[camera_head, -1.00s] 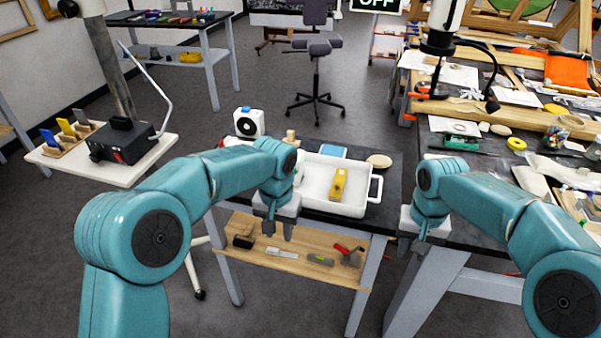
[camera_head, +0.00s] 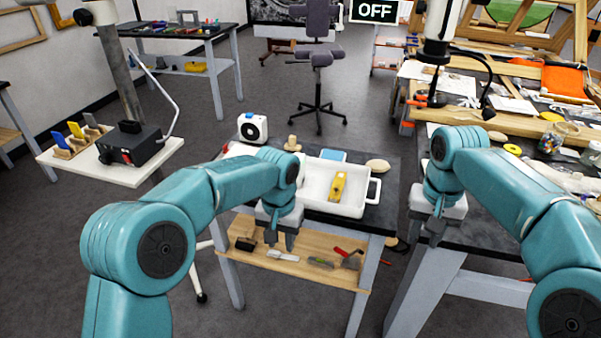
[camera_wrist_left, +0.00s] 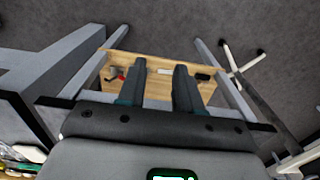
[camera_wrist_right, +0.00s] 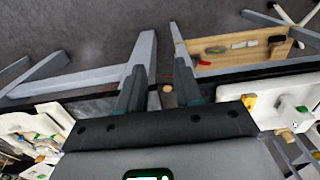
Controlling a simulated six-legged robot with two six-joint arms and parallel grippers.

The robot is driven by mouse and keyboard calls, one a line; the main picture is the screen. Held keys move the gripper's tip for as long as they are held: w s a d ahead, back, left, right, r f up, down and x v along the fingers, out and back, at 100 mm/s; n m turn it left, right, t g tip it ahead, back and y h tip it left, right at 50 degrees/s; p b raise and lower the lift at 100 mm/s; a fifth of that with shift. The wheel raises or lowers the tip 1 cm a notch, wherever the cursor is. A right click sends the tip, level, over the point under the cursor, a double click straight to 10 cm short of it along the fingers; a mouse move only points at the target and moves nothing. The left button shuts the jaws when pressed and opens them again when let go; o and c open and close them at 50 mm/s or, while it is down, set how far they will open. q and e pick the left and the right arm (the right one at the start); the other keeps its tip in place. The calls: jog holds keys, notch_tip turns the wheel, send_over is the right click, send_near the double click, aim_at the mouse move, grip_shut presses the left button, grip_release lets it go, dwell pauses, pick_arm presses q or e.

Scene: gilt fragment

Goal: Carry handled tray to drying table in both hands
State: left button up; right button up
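The white handled tray (camera_head: 318,203) sits on a small dark-topped table (camera_head: 385,212) ahead of me, with a yellow object (camera_head: 338,186) inside. Its right handle (camera_head: 374,190) shows; its left end is hidden behind my left arm. My left gripper (camera_head: 281,239) is open and empty, in front of the tray's left part, above the lower shelf as seen. My right gripper (camera_head: 436,232) is open and empty, to the right of the tray and apart from it. The left wrist view shows its spread fingers (camera_wrist_left: 158,90). I cannot tell which table is the drying table.
A cluttered workbench (camera_head: 470,235) stands at the right. A white stand (camera_head: 75,168) with a black device is at the left. A dark table (camera_head: 185,32) and a swivel chair (camera_head: 318,58) stand at the back. Grey floor (camera_head: 270,95) between them is clear.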

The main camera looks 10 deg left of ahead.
notch_tip(320, 180, up, 4)
jog(key=shift+f, duration=0.1)
dwell(0.4)
